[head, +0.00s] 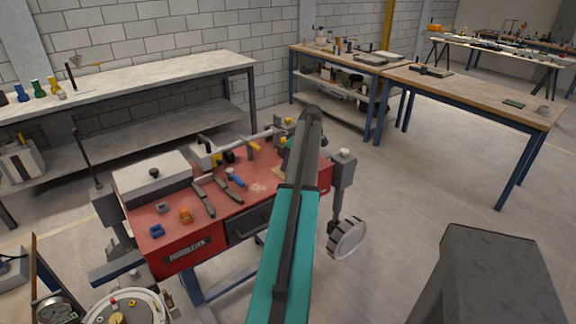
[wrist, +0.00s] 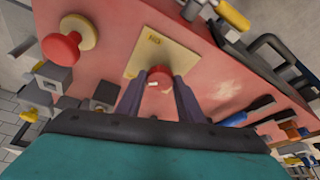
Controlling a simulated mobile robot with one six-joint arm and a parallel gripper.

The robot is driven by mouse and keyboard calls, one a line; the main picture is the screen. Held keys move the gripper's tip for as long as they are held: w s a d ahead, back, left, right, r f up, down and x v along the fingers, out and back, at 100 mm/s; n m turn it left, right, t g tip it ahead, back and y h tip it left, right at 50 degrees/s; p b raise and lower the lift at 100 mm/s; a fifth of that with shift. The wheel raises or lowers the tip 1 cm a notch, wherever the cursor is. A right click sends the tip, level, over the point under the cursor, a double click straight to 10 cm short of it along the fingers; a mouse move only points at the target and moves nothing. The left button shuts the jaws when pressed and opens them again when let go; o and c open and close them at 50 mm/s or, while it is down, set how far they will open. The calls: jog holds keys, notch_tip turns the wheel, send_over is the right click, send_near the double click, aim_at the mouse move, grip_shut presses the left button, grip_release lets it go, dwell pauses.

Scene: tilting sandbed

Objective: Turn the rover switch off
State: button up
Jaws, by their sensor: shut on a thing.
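A beige plate (wrist: 175,52) with a small dark label lies on the red bench top in the wrist view. A red switch knob (wrist: 158,77) stands at the plate's near edge, between the fingers of my gripper (wrist: 158,88). My gripper is shut on this knob, one dark finger on each side. In the head view my teal arm covers the gripper and the knob; only a sliver of the plate (head: 278,172) shows left of the arm.
A red knob on a yellow base (wrist: 62,46) stands left of the plate. Grey blocks (wrist: 52,76) lie at the left. A blue-handled tool (wrist: 240,115) lies at the right. In the head view, pliers (head: 204,196) and a grey box (head: 153,178) occupy the red bench (head: 215,220).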

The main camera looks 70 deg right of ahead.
jog(key=shift+w+r+n, duration=0.1)
jog(key=shift+w+n, duration=0.15)
jog(key=shift+n, duration=0.05)
jog(key=o, duration=1.1)
jog(key=shift+c, duration=0.2)
jog(key=shift+s, duration=0.15)
jog(key=d+b+v, duration=0.1)
jog(key=b+v, duration=0.1)
jog(key=v, duration=1.1)
jog(key=shift+a+r+b, duration=0.3)
jog(key=shift+a+b, duration=0.05)
jog(key=shift+s, duration=0.2)
